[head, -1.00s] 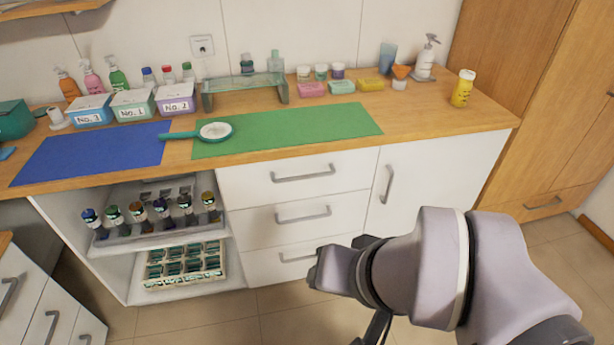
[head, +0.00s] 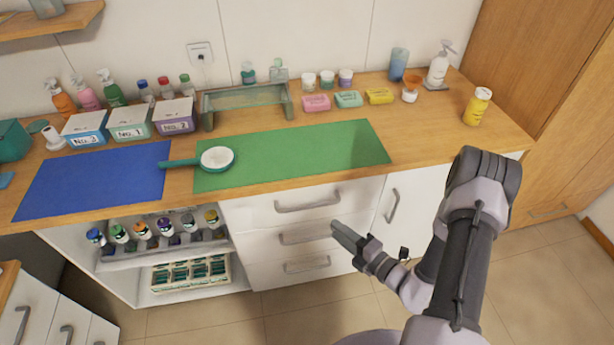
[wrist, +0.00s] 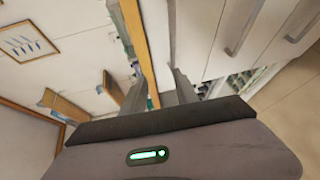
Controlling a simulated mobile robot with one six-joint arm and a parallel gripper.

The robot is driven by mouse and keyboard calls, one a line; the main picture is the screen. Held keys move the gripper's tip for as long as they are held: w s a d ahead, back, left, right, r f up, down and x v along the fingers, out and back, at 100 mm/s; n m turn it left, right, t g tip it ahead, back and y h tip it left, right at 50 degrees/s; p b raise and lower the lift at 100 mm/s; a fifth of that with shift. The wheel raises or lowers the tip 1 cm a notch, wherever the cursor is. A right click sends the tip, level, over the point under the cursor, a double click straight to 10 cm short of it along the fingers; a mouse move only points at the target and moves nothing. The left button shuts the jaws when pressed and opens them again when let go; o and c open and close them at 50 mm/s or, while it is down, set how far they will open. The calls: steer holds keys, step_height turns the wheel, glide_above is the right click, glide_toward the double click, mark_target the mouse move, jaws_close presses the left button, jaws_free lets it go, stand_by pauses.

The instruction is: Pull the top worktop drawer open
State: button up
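The top worktop drawer (head: 262,208) is a white front under the wooden worktop and looks shut. Its grey bar handle (head: 308,203) is in clear view. My gripper (head: 340,230) is in front of the drawer stack, pointing up and left. In the picture it is lower and to the right of the top handle, near the right end of the second drawer's handle (head: 310,235). It appears apart from both handles. In the wrist view my gripper (wrist: 160,82) shows two spread fingers with nothing between them.
A third drawer (head: 306,265) is below. A white cupboard door (head: 415,195) is to the right, and open shelves with bottles (head: 160,235) are to the left. A green mat (head: 300,158) and a hand mirror (head: 217,158) lie on the worktop (head: 400,170).

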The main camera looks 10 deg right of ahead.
mark_target(310, 205)
steer(key=w+a+f+m+b, duration=0.1)
steer(key=w+f, duration=0.1)
steer(key=w, duration=0.3)
steer(key=w+a+f+h+b, duration=0.1)
steer(key=w+a+f, duration=0.1)
steer(key=w, duration=0.3)
steer(key=w+a+f+m+b, duration=0.1)
steer(key=w+a+f+b, duration=0.1)
steer(key=w, duration=0.3)
steer(key=shift+m+h, duration=0.3)
jaws_close()
stand_by(0.6)
